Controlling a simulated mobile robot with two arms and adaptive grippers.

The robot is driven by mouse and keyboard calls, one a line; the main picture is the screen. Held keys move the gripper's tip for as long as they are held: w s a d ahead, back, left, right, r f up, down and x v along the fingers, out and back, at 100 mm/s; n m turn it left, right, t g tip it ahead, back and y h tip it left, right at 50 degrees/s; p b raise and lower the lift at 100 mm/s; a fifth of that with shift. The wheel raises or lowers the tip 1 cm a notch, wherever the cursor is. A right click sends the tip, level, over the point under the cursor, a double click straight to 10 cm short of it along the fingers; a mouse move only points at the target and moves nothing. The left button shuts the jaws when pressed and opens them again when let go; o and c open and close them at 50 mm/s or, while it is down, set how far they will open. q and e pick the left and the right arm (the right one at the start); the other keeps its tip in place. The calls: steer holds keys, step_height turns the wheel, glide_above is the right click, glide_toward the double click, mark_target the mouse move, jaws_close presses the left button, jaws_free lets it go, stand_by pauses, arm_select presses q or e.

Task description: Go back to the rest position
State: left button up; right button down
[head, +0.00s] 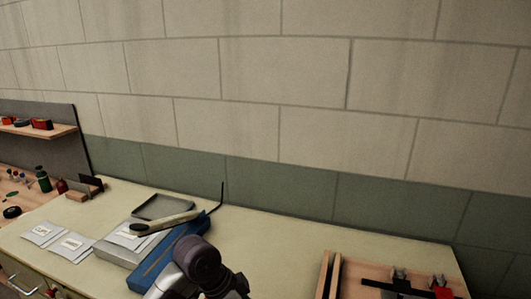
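A dark rounded joint with a pale link (203,262), which looks like part of one of my arms, rises at the bottom centre in front of the workbench (285,235). I cannot tell which arm it is. No gripper fingers show, so neither gripper can be placed. The task names no object.
A blue case (172,256), a grey box and a dark tray (163,206) sit on the bench's left part, with two labelled packets (72,246) beside them. A wooden rack (375,275) with clamps stands at the right. The bench between is clear. A block wall (300,130) closes the back.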

arm_select(q)
steer(key=s+a+f+n+t, duration=0.1)
steer(key=s+a+f+n, duration=0.1)
steer(key=s+f+n, duration=0.3)
steer(key=s+a+f+n+t, duration=0.1)
steer(key=s+a+f+n, duration=0.2)
steer(key=s, duration=0.4)
steer(key=s+a+f+n+y, duration=0.2)
steer(key=s+a+n+y, duration=0.35)
steer(key=s+a, duration=0.65)
step_height(320, 180, down, 26)
steer(key=s+d+f, duration=0.1)
steer(key=s+a+f+g+b, duration=0.1)
steer(key=s+a+f, duration=0.1)
steer(key=s+f, duration=1.4)
steer(key=shift+a+f+g+h+b, duration=0.2)
steer(key=shift+a+g+h+b, duration=0.05)
steer(key=shift+g+h+b, duration=0.1)
